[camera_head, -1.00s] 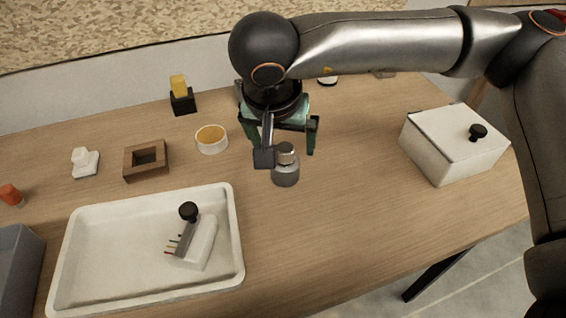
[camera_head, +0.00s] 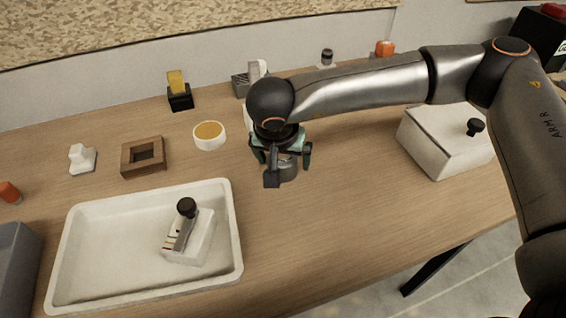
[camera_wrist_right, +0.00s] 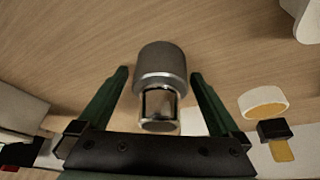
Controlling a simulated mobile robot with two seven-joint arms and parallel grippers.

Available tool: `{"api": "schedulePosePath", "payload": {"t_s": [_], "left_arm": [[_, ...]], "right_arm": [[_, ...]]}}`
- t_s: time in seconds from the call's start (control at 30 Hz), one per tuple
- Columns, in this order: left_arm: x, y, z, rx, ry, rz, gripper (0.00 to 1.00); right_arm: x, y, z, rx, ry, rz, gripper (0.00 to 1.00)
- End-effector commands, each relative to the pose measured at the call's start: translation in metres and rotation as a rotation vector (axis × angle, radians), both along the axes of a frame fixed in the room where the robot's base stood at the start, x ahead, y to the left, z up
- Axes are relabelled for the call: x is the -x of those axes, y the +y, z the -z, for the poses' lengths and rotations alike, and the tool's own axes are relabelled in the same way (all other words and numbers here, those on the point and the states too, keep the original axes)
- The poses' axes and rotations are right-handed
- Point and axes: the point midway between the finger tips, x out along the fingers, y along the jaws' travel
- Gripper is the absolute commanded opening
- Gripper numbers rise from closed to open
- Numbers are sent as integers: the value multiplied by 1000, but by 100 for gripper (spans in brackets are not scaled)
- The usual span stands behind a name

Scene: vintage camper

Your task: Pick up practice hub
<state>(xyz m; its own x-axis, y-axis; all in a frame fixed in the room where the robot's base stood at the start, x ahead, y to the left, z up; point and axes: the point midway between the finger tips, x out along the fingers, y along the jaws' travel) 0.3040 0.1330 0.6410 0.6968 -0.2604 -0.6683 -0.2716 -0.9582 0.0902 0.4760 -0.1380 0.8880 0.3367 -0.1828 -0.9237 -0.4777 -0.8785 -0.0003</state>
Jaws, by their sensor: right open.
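The practice hub, which I take to be the grey cylinder with a shiny metal neck (camera_head: 287,172), stands on the wooden table, partly hidden by my right gripper (camera_head: 284,160) in the head view. In the right wrist view the hub (camera_wrist_right: 160,62) lies between the two green fingers of my right gripper (camera_wrist_right: 159,76). The fingers are open, with a visible gap on each side of the hub. My left gripper is not in view.
A white tray (camera_head: 85,292) holding a white block with a black knob (camera_head: 187,208) is at front left. A white box (camera_head: 440,150) stands at right. A round orange-topped dish (camera_head: 209,135) and a brown square frame (camera_head: 143,157) are left of the gripper.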

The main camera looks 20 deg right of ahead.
Motion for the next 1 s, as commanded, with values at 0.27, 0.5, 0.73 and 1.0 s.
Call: {"api": "schedulePosePath", "payload": {"t_s": [0.27, 0.5, 0.73, 1.0], "left_arm": [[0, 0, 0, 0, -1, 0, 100], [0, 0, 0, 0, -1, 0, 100], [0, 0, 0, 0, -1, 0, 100], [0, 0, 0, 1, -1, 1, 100]], "right_arm": [[0, 0, 0, 0, 0, 0, 80], [0, 0, -1, 0, 0, 0, 53], [0, 0, -1, 0, 0, 0, 27], [0, 0, -1, 1, 0, 0, 0]]}}
